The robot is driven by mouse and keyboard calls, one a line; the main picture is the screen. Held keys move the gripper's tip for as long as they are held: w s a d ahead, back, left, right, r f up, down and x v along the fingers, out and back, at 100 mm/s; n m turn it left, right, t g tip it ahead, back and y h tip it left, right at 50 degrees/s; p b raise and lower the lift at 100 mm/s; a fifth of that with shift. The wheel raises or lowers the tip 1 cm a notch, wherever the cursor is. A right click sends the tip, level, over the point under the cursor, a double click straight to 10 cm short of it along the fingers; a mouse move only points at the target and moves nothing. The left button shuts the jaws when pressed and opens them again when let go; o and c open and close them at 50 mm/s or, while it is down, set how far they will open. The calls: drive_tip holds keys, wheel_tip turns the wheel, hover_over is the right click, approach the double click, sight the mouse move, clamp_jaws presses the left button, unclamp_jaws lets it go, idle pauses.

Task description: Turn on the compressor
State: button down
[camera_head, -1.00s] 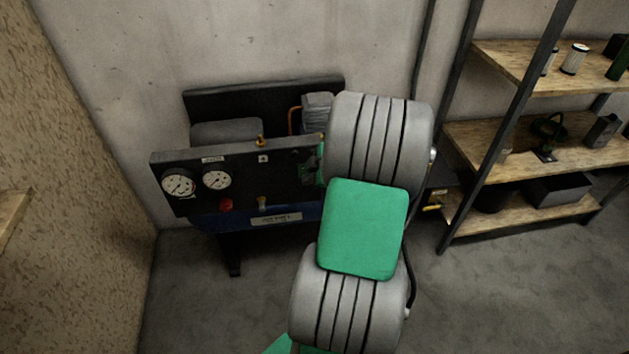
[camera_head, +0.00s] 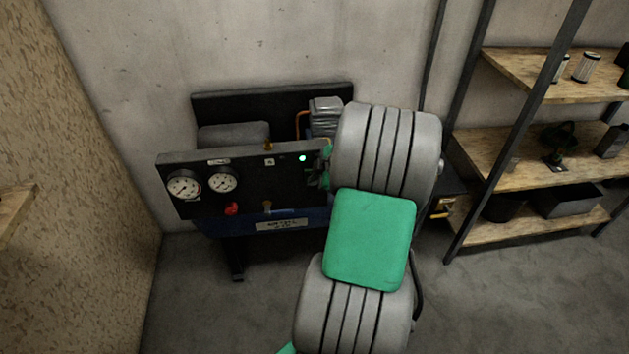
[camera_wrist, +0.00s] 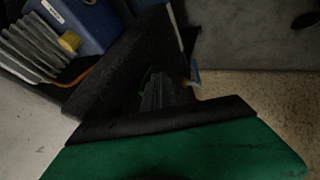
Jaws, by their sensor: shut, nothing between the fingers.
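A green light (camera_head: 303,158) glows near the panel's right end. My gripper (camera_head: 323,172) is shut and empty at the right end of the panel, mostly hidden behind my own arm. In the wrist view the gripper (camera_wrist: 158,93) shows dark beside the dark panel. Whether it touches the panel cannot be told.
The blue tank and ribbed grey motor head (camera_head: 325,117) sit behind the panel. A metal-framed shelf with wooden boards (camera_head: 520,170) holding jars and bins stands at the right. A speckled board wall (camera_head: 80,180) closes the left side. Grey floor (camera_head: 500,300) is clear in front.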

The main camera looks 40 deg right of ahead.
drive_tip(key=shift+r, duration=0.75)
drive_tip(key=s+a+f+v, duration=0.1)
drive_tip(key=a+v, duration=0.1)
drive_tip(key=v, duration=1)
drive_tip(key=shift+s, duration=0.45)
